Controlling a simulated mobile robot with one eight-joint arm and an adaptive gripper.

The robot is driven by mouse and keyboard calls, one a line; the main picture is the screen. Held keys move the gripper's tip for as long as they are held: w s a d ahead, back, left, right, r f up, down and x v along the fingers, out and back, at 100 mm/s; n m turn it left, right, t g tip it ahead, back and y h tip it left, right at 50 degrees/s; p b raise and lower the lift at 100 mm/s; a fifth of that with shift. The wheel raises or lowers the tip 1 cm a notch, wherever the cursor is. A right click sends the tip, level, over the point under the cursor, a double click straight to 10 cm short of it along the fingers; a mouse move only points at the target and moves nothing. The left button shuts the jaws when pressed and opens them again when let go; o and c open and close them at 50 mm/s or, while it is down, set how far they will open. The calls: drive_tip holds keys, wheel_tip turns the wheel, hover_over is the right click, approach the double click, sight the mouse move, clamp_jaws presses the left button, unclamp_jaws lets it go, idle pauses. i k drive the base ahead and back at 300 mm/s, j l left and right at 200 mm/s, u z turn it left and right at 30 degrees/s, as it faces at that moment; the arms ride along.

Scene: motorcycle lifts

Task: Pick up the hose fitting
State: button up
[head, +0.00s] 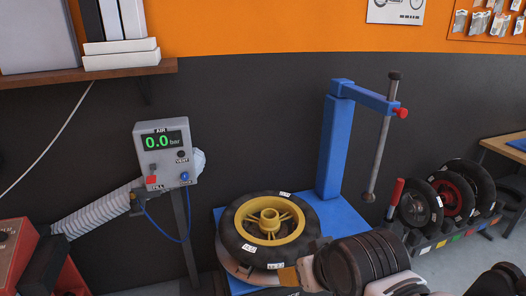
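A small dark grey fitting (138,203) sits at the right end of a pale corrugated hose (98,213), just below and left of the grey air box (165,153). It looks like the hose fitting, but it is small and its shape is hard to make out. A thin blue line (165,234) runs from near it, loops down and rises to the box. My arm reaches in from the bottom right, and my gripper (290,276) appears at its left end, low in front of the tyre and well right of the fitting. Its fingers are not clear.
A tyre with a yellow rim (268,221) lies on a blue tyre machine (335,150) with a tall post. A red toolbox (20,255) stands at lower left. A shelf (90,73) juts out above the box. Several wheels (455,195) stand in a rack at right.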

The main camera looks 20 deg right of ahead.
sight(133, 197)
drive_tip(key=i+j, duration=0.2)
drive_tip(key=j, duration=0.15)
drive_tip(key=i+j, duration=0.15)
drive_tip(key=j, duration=0.25)
drive_tip(key=i+j, duration=0.2)
drive_tip(key=j, duration=0.15)
drive_tip(key=i+j, duration=0.2)
drive_tip(key=j, duration=0.2)
drive_tip(key=i+j, duration=0.15)
drive_tip(key=j, duration=0.2)
drive_tip(key=i+j, duration=0.2)
drive_tip(key=j, duration=0.2)
drive_tip(key=u, duration=0.05)
